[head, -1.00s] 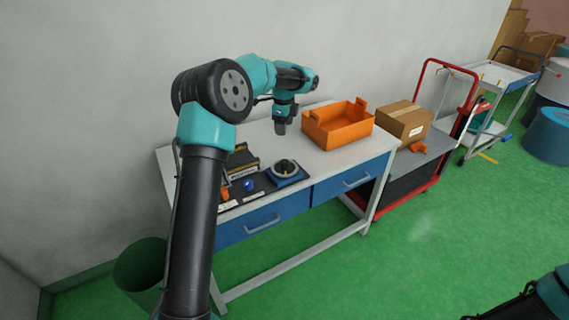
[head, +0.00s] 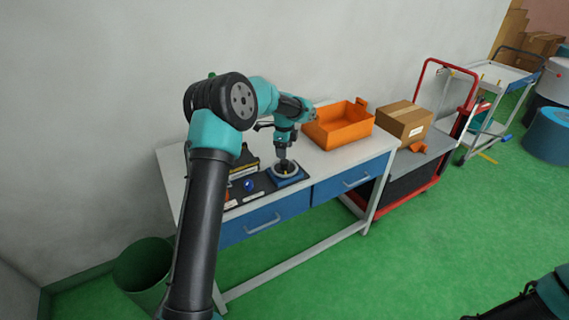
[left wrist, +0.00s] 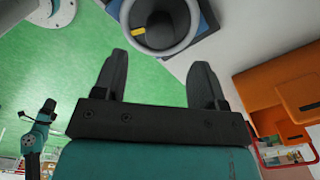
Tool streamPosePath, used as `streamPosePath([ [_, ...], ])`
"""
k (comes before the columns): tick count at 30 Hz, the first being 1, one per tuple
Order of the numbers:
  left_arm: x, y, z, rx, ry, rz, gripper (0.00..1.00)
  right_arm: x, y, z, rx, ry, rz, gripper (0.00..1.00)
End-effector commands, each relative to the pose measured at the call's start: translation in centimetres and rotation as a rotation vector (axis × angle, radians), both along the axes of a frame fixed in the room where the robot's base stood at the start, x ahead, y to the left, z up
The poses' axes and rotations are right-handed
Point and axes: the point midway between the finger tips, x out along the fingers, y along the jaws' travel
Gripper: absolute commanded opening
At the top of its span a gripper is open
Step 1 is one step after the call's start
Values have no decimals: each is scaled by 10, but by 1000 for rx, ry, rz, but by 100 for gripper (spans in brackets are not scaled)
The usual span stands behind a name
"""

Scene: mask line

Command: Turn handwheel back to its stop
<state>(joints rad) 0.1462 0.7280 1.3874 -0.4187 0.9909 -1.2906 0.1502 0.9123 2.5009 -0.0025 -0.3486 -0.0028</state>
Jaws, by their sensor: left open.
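The handwheel (head: 286,170) is a dark hub inside a light ring on a blue base, near the front of the white workbench. In the left wrist view the handwheel (left wrist: 160,22) shows at the top, with a yellow mark on its dark hub, and is cut off by the frame edge. My left gripper (head: 284,162) points down over the handwheel in the head view. In the left wrist view my left gripper (left wrist: 160,72) is open and empty, its two fingertips just short of the ring. Whether they touch it cannot be told.
A blue knob (head: 249,185) and a black-and-yellow box (head: 244,164) stand left of the handwheel. An orange crate (head: 338,128) stands behind it to the right on the bench. A cardboard box (head: 405,120) rests on a red-framed cart (head: 446,150).

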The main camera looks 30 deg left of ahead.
Motion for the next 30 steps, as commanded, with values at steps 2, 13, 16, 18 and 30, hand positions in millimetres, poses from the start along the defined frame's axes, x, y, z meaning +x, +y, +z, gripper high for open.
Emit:
streamPosePath([
  [2, 0, 0, -15, 0, 2, 0, 65, 0, 0, 0, 0, 0, 0, 55],
  [13, 1, 0, -66, 0, 1, 0, 65, 0, 0, 0, 0, 0, 0, 55],
  [16, 1, 0, -72, 0, 0, 0, 65, 0, 0, 0, 0, 0, 0, 55],
  [18, 1, 0, -73, 0, 0, 0, 65, 0, 0, 0, 0, 0, 0, 55],
  [30, 2, 1, -73, 0, 0, 0, 49, 0, 0, 0, 0, 0, 0, 55],
])
